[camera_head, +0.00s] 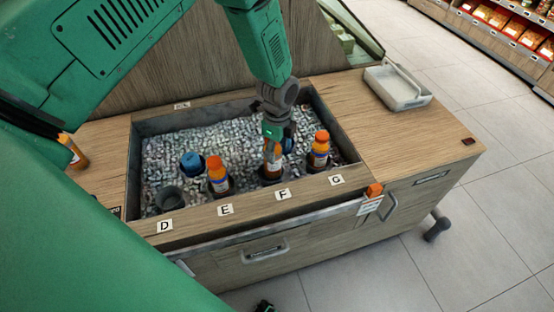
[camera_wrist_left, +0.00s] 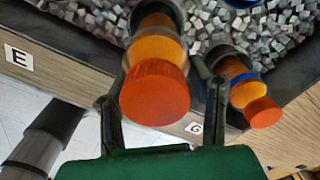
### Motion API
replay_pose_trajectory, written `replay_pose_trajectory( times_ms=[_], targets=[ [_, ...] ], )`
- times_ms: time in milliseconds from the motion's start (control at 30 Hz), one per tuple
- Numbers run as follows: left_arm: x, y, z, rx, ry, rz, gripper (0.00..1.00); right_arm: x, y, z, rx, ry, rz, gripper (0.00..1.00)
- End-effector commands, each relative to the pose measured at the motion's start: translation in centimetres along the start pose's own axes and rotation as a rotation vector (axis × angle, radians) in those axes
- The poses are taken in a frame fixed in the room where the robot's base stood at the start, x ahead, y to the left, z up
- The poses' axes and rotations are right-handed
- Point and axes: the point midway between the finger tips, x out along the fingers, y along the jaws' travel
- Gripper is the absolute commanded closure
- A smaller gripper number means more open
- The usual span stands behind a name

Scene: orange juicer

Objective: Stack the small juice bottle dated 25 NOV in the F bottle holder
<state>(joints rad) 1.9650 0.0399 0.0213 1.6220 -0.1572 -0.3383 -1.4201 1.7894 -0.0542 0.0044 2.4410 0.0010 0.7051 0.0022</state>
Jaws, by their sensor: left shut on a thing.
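My left gripper (camera_head: 273,140) is shut on a small orange juice bottle (camera_head: 273,160). In the left wrist view, the bottle's orange cap (camera_wrist_left: 155,92) is between the two fingers. The bottle stands about upright at the dark round holder (camera_head: 271,178) behind the F label (camera_head: 284,194). Its lower end appears to be inside that holder, but I cannot tell whether it rests on the bottom. The date on it is not readable. My right gripper is not in view.
Bottles with orange caps stand in the holders by E (camera_head: 218,175) and G (camera_head: 318,150). The D holder (camera_head: 170,198) looks empty. A blue object (camera_head: 192,163) sits on the ice (camera_head: 240,130). A white tray (camera_head: 398,90) lies right; another bottle (camera_head: 73,152) is far left.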

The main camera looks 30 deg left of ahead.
Motion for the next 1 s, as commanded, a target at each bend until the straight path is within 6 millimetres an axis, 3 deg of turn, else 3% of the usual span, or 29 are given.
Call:
replay_pose_trajectory(
  times_ms=[333,533,567,600,1000],
  targets=[
    [3.9,0.0,0.1,-0.002,0.001,0.001,1.00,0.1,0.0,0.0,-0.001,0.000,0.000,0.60],
    [4.0,-0.1,0.0,-0.002,-0.002,-0.003,1.00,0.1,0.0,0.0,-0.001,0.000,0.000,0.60],
    [4.0,-0.1,0.0,-0.002,-0.002,-0.003,0.50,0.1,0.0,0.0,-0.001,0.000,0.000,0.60],
    [4.0,-0.1,-0.1,-0.002,-0.002,-0.002,0.36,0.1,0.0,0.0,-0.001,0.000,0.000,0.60],
    [3.7,-0.1,0.1,-0.003,0.001,-0.001,0.33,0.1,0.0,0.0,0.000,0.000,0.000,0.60]
  ],
)
